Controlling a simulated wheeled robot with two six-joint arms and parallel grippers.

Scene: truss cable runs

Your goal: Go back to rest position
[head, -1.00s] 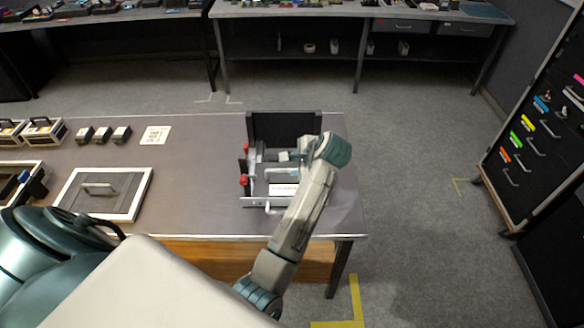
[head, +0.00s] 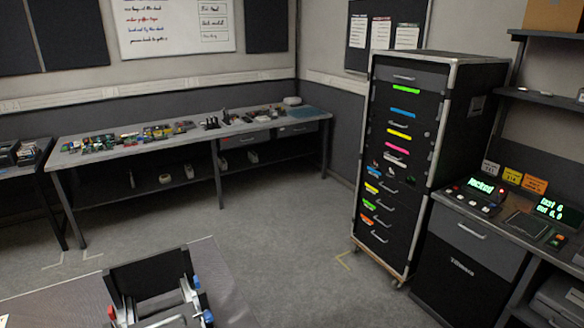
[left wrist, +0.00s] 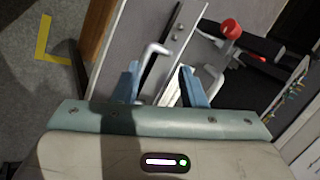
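The black fixture (head: 155,276) with pale metal rails stands on the grey table (head: 52,305) at the bottom of the head view. A red knob (head: 111,312) is on its left and blue parts (head: 196,282) are on its right; its lower part is cut off. In the left wrist view my left gripper (left wrist: 159,82) has two blue fingers spread apart. A bent pale handle (left wrist: 150,55) shows beyond and between them, and I cannot tell whether they touch it. A red knob (left wrist: 231,28) is to the right. My right gripper is in neither view.
A drawer cabinet (head: 405,75) with coloured labels stands right of centre. A console desk (head: 478,235) is at the far right. A long workbench (head: 135,150) with small items runs along the back wall. The grey floor (head: 285,235) between them is clear.

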